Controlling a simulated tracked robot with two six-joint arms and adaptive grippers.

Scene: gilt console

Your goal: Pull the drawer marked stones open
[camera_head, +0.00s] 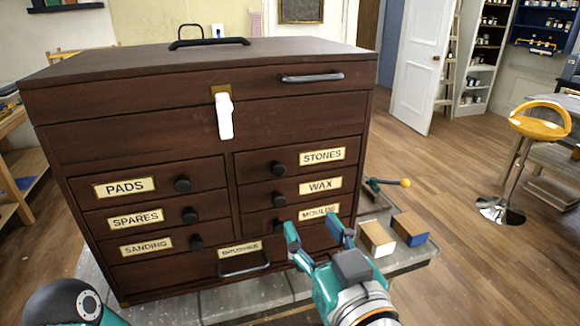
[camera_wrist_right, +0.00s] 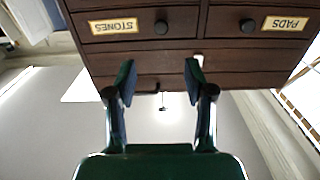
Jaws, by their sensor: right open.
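The drawer marked STONES (camera_head: 257,165) is the top one in the right column of the dark wooden chest. Its front looks flush with the chest and shut. My right gripper (camera_head: 314,232) is open and empty, in front of the lower right of the chest, below the STONES drawer and partly over the MOULDS label. My left gripper is out of view.
Drawers marked WAX (camera_head: 320,185) and MOULDS (camera_head: 318,212) lie below. A white latch (camera_head: 224,116) hangs from the lid above. Two blocks (camera_head: 377,238) and a lever with a yellow ball (camera_head: 405,183) are right of the chest. The floor farther right is partly clear.

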